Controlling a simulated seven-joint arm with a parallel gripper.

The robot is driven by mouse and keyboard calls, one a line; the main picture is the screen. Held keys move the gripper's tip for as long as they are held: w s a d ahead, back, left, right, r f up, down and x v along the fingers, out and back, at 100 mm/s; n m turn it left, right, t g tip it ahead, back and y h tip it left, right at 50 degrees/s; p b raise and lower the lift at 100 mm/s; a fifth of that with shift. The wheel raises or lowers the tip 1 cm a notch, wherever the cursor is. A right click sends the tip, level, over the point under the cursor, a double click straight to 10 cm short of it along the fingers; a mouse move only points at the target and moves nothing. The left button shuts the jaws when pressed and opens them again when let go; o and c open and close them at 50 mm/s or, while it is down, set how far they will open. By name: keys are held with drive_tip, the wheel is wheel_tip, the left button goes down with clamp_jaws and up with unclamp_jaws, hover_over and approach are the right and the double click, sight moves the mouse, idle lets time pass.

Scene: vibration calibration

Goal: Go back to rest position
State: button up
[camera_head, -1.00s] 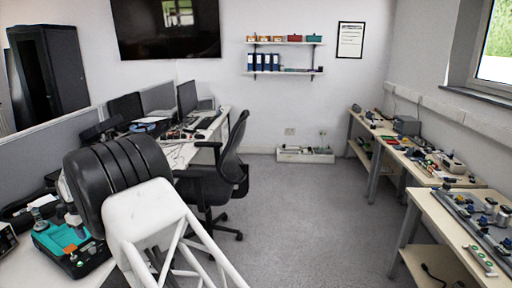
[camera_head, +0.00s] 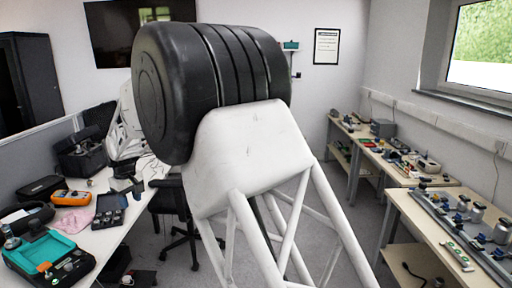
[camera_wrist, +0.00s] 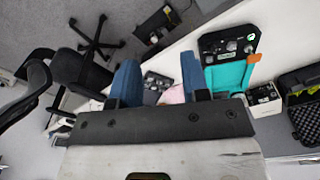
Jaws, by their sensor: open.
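My gripper (camera_wrist: 158,82) shows in the wrist view, with two blue fingers spread apart and nothing between them. It hangs above the desk's edge. Beyond the fingers are a small dark tray (camera_wrist: 153,86) and a pink cloth (camera_wrist: 175,95), with the teal calibration device (camera_wrist: 230,75) to the right. In the head view, the teal device (camera_head: 48,257) stands at the lower left of the desk. The dark tray (camera_head: 108,211) and pink cloth (camera_head: 75,221) lie farther back. My large black and white arm links cover the middle, and I cannot clearly make out the fingers there.
An orange meter (camera_head: 71,198) and a black case (camera_head: 82,160) stand on the left desk. An office chair (camera_wrist: 75,70) is beside the desk. Benches with parts (camera_head: 440,205) line the right wall.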

drive_tip(key=s+d+r+m, duration=0.2)
drive_tip(key=s+d+r, duration=0.2)
drive_tip(key=d, duration=0.9)
drive_tip(key=s+d+r+m+t, duration=0.15)
drive_tip(key=s+d+r, duration=0.3)
drive_tip(key=d, duration=0.75)
drive_tip(key=s+d+r+m, duration=0.2)
drive_tip(key=s+d+r, duration=0.15)
drive_tip(key=d, duration=0.95)
drive_tip(key=s+d+m, duration=0.4)
drive_tip(key=s+d, duration=1.1)
drive_tip(key=d, duration=0.1)
drive_tip(key=s+d+f+m, duration=0.1)
drive_tip(key=s+d+f, duration=0.1)
drive_tip(key=s+d, duration=0.2)
drive_tip(key=s+d+f+m, duration=0.2)
drive_tip(key=s+d+f, duration=0.1)
drive_tip(key=s, duration=0.8)
drive_tip(key=shift+s+d+f+t+h, duration=0.25)
drive_tip(key=shift+d+t+h, duration=0.05)
drive_tip(key=shift+d+t, duration=0.1)
drive_tip(key=shift+w+r, duration=0.1)
drive_tip(key=shift+w, duration=0.05)
drive_tip(key=shift+c, duration=0.3)
